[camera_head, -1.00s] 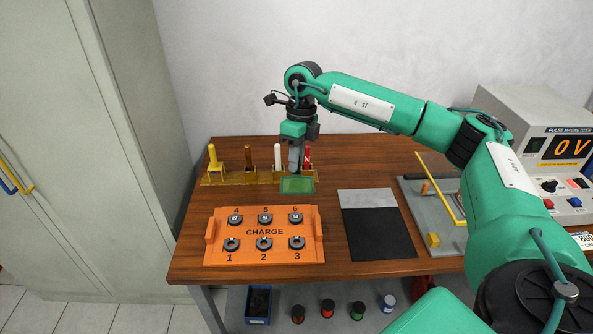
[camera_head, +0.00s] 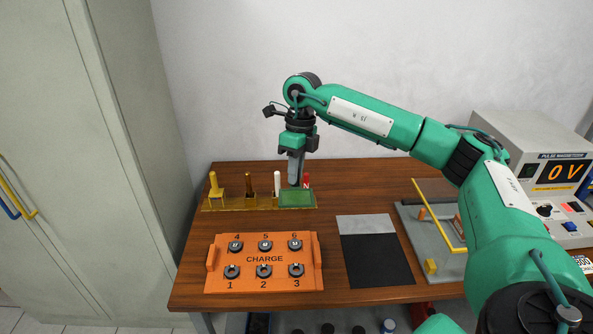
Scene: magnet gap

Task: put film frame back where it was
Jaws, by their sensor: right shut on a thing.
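The film frame (camera_head: 297,199) is a small green panel at the right end of the yellowish rack (camera_head: 235,204) at the back of the table. My right gripper (camera_head: 296,181) points down just above and behind it and is shut on it. The film frame overlaps the rack's right end in the picture; I cannot tell whether it rests there or hangs just above. The fingertips are partly hidden. My left gripper is out of view.
The rack also holds a yellow tool (camera_head: 214,187), a brown stick (camera_head: 248,184), a white stick (camera_head: 277,184) and a red piece (camera_head: 307,181) close by the gripper. In front lie an orange CHARGE tray (camera_head: 265,281) and a grey-black mat (camera_head: 375,256). A magnetizer (camera_head: 545,175) stands right.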

